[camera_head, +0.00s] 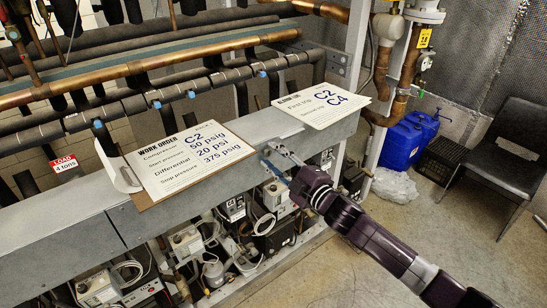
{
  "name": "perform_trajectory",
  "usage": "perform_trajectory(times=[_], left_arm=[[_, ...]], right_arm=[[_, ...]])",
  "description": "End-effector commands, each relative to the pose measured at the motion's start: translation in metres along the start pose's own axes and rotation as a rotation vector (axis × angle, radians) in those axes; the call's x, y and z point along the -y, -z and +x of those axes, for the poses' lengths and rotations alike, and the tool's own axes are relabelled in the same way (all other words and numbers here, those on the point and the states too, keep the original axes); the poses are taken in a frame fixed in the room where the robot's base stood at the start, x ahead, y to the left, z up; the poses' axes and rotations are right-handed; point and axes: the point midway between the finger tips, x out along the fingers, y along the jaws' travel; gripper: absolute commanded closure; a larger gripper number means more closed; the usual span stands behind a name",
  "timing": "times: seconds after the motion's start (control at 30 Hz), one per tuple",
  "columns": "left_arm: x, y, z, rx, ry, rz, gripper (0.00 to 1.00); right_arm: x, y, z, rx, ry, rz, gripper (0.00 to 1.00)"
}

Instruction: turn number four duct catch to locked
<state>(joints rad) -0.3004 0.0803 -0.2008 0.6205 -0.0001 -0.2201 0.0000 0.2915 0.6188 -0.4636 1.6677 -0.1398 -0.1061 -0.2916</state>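The grey duct (70,218) runs across the rack from the lower left to the upper middle. My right gripper (272,160) is at the duct's front face, between the two paper signs. Its two slim grey fingers point left toward the face and look a little apart. Whether a catch lies between them is too small to tell. No number four marking can be read on the duct. My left gripper is not in view.
A work order board (188,158) and a second sign (320,104) lie on the duct's top. Copper and black pipes run behind. Compressors and wiring sit below. Blue jugs (402,143) and a black chair (508,150) stand at right, with bare floor in front.

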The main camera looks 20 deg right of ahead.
Motion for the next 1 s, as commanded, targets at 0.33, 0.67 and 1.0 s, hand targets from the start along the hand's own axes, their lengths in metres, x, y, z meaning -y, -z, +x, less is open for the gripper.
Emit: perform_trajectory(times=[0.33,0.67,1.0], left_arm=[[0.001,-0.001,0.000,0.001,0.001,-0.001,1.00],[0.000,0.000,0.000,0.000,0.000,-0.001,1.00],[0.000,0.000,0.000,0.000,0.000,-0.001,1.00]], right_arm=[[0.000,0.000,-0.007,-0.001,0.000,-0.001,0.67],[0.001,-0.001,-0.060,0.001,0.002,0.000,0.67],[0.001,-0.001,-0.108,0.001,0.002,0.000,0.67]])
